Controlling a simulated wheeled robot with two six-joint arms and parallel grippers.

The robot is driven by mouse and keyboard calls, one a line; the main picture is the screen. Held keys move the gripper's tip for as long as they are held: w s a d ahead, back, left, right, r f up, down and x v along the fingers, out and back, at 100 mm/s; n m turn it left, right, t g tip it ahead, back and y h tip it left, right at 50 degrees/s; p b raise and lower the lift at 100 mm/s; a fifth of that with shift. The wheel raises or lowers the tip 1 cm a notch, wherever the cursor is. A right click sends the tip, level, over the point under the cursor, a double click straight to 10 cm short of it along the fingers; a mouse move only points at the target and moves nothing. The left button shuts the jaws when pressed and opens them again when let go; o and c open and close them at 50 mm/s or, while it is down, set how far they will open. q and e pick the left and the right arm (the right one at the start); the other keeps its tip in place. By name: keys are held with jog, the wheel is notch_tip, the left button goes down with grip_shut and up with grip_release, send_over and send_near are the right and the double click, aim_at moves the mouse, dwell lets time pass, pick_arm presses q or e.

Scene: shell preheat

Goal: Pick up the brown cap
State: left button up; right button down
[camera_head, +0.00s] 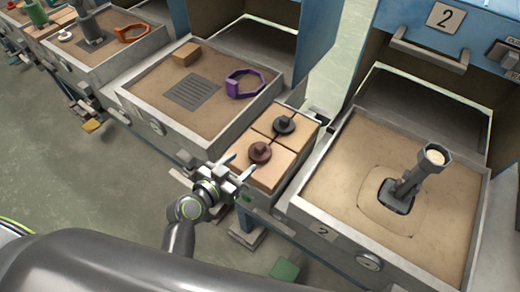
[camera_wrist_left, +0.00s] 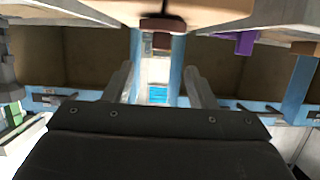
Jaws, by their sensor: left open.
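The brown cap (camera_head: 260,152), round with a knob on top, sits on the front part of a wooden block stand (camera_head: 262,178) between two trays. It also shows in the left wrist view (camera_wrist_left: 162,23), at the top middle, beyond the fingers. My left gripper (camera_head: 237,168) is just in front and to the left of the cap. Its two fingers are spread, and nothing is between them; they also show in the left wrist view (camera_wrist_left: 158,88). No contact with the cap is visible. My right gripper is out of view.
A black cap (camera_head: 284,125) sits behind the brown one on the same stand. The left tray (camera_head: 190,150) holds a purple ring (camera_head: 245,84) and a tan block (camera_head: 186,54). The right tray (camera_head: 340,238) holds a dark upright fitting (camera_head: 410,183). Floor is open at lower left.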

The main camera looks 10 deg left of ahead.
aim_at(259, 147)
pick_arm(q)
jog(key=p+x, duration=0.1)
jog(key=x, duration=0.6)
jog(key=shift+w+d, duration=0.15)
jog(key=shift+w, duration=0.25)
jog(key=shift+p+x, duration=0.6)
jog(key=shift+x, duration=1.7)
jog(key=shift+r, duration=0.1)
jog(key=shift+c, duration=0.4)
jog(key=c, duration=1)
